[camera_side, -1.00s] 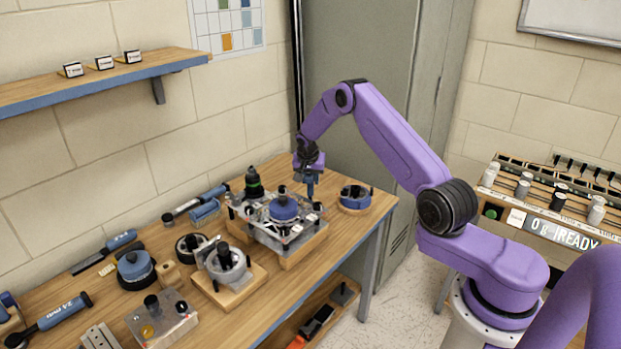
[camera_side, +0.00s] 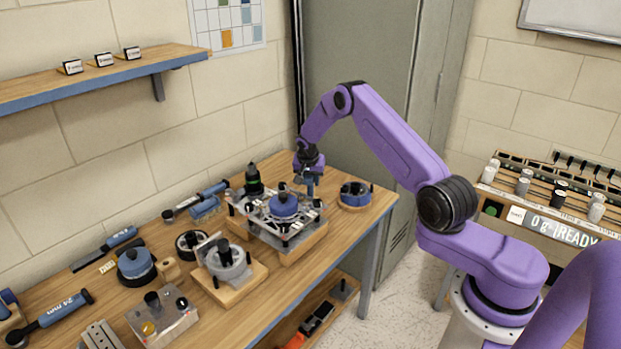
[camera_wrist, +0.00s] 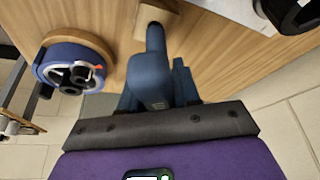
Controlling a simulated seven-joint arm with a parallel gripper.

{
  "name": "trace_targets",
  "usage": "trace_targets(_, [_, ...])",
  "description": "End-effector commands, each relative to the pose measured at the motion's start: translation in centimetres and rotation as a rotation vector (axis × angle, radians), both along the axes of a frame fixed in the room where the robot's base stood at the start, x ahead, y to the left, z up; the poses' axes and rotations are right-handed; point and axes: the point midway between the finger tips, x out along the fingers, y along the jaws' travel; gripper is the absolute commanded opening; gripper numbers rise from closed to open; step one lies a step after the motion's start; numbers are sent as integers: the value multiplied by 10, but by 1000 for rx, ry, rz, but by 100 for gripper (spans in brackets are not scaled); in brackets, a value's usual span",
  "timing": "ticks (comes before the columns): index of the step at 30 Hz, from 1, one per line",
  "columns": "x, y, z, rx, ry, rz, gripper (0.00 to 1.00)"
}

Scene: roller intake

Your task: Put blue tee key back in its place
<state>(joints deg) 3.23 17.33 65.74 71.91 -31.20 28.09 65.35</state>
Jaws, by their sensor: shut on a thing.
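My gripper (camera_side: 311,187) is shut on a blue handled piece, which I take to be the blue tee key (camera_wrist: 151,78). In the wrist view the blue piece sits between the fingers and points up the picture. Its far end lies over or against a small wooden block (camera_wrist: 142,24); I cannot tell whether they touch. In the side view the gripper hangs just above the bench's right end, between the clear-plated fixture and the blue ring. The lower part of the key is hard to make out there.
A blue ring on a round wooden base (camera_side: 355,196) stands close right of my gripper; it also shows in the wrist view (camera_wrist: 48,68). The clear-plated fixture with a blue knob (camera_side: 284,206) stands close left. Several tools and fixtures fill the bench's left part.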

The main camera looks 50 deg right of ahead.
Motion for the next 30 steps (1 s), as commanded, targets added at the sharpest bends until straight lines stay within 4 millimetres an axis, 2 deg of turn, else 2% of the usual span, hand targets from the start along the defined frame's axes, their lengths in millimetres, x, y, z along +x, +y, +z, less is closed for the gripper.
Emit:
trace_targets(6, [0, 0, -5, 0, 0, 1, 0])
trace_targets(7, [0, 0, -5, 0, 0, 1, 35])
trace_targets(8, [0, 0, -5, 0, 0, 0, 40])
trace_targets(20, [0, 0, -2, 0, 0, 0, 40])
trace_targets(30, [0, 0, 14, -1, -1, 1, 40])
